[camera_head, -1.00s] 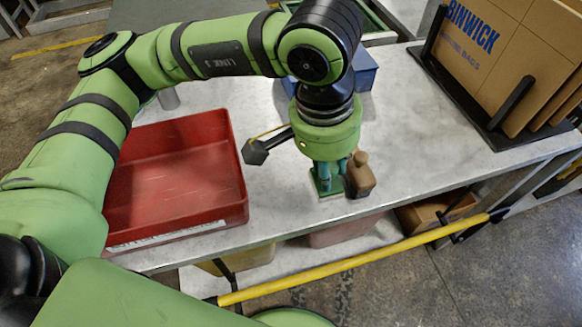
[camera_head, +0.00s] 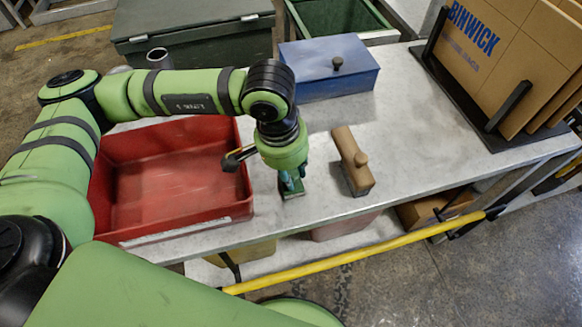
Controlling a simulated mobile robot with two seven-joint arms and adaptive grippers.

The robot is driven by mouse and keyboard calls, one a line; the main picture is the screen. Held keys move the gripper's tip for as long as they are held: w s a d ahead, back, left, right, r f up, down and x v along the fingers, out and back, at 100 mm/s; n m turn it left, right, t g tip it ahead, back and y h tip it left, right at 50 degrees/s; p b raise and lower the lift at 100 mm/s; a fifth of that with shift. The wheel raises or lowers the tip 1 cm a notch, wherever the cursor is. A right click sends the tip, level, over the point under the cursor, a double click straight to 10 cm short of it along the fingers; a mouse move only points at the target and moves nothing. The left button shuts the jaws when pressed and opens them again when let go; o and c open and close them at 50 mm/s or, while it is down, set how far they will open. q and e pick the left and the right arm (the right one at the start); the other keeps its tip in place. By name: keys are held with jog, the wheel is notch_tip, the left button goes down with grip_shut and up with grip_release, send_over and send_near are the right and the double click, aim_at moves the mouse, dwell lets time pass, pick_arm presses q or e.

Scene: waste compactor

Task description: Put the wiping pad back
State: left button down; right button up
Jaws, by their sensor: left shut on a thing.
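My left gripper (camera_head: 291,181) reaches down over the pale worktop, between the red tray and the brown block. It is shut on a small green wiping pad (camera_head: 292,190), mostly hidden under the fingers. The pad is at or just above the worktop near its front edge; I cannot tell whether it touches. My right gripper is not in view.
The red tray (camera_head: 127,238) is close on the left. A blue lidded box (camera_head: 329,69) stands behind, and a rack of cardboard (camera_head: 512,55) at the back right. The worktop's right part is clear.

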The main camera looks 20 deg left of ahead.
pick_arm(q)
jog(key=shift+f, duration=0.2)
jog(key=c, duration=1.1)
grip_release()
jog(key=shift+r, duration=0.1)
jog(key=shift+o, duration=0.5)
jog(key=shift+r, duration=0.15)
notch_tip(320, 180, up, 12)
jog(key=s+a+b, duration=0.1)
jog(key=b, duration=0.1)
jog(key=shift+a, duration=0.2)
